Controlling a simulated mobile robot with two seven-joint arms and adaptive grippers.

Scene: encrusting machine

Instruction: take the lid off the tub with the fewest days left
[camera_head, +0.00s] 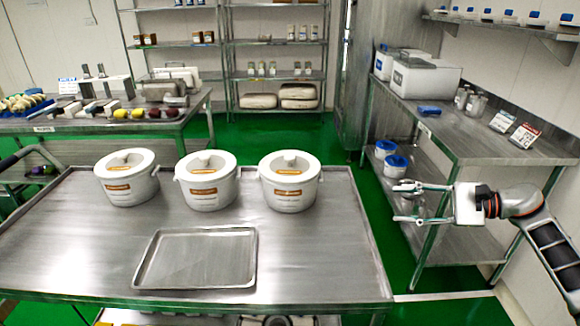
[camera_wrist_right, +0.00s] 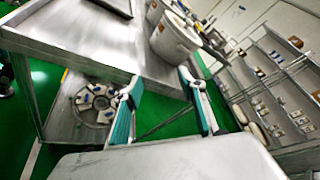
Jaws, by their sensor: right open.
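Three white tubs stand in a row on the steel table: a left tub (camera_head: 128,187), a middle tub (camera_head: 208,190) and a right tub (camera_head: 290,192). Each has a white lid with a round knob and an orange-brown label; the left lid (camera_head: 124,160), middle lid (camera_head: 206,163) and right lid (camera_head: 290,164) are all on. The label print is too small to read. My right gripper (camera_head: 398,203) is open and empty, right of the table and apart from the tubs. In the right wrist view its fingers (camera_wrist_right: 161,76) frame nothing; a white tub (camera_wrist_right: 174,40) shows beyond them. My left gripper is out of view.
An empty metal tray (camera_head: 198,284) lies on the table in front of the tubs. A steel side bench (camera_head: 470,140) with white containers stands on the right, near my right arm. Green floor (camera_head: 372,215) separates it from the table.

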